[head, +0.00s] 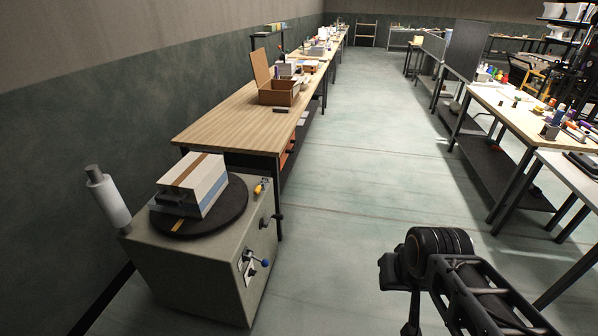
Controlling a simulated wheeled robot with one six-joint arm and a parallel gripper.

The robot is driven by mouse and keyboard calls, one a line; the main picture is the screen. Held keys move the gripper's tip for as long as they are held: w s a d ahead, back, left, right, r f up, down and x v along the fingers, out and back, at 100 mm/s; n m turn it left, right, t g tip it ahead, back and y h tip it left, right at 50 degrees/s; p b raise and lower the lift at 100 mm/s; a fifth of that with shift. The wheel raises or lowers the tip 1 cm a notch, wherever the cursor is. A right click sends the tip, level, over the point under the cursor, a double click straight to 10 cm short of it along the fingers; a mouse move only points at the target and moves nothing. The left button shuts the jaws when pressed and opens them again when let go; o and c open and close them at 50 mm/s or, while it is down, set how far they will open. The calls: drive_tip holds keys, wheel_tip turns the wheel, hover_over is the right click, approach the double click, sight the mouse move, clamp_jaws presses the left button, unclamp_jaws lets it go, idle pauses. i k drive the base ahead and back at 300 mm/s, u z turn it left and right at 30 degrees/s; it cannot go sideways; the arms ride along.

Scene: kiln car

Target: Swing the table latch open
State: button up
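A grey cabinet (190,264) with a round dark turntable (237,211) on top stands at the lower left. A lever with a blue knob (264,262) sits on a light plate on the cabinet's right side. A small dark knob (264,223) is above it, and a small yellow-orange piece (259,188) is at the top edge by the turntable. I cannot tell which of these is the table latch, or whether it is open. My black arm shows at the lower right, apart from the cabinet; I see no gripper fingers.
A pale block with a brown stripe (207,182) lies on the turntable. A white roll (112,204) stands at the cabinet's left corner. The floor (345,200) between the benches is clear.

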sight(257, 189)
drive_tip(key=z, duration=0.05)
drive_tip(key=i, duration=0.95)
drive_tip(key=u, duration=0.95)
drive_tip(key=i, duration=0.9)
drive_tip(key=u, duration=0.75)
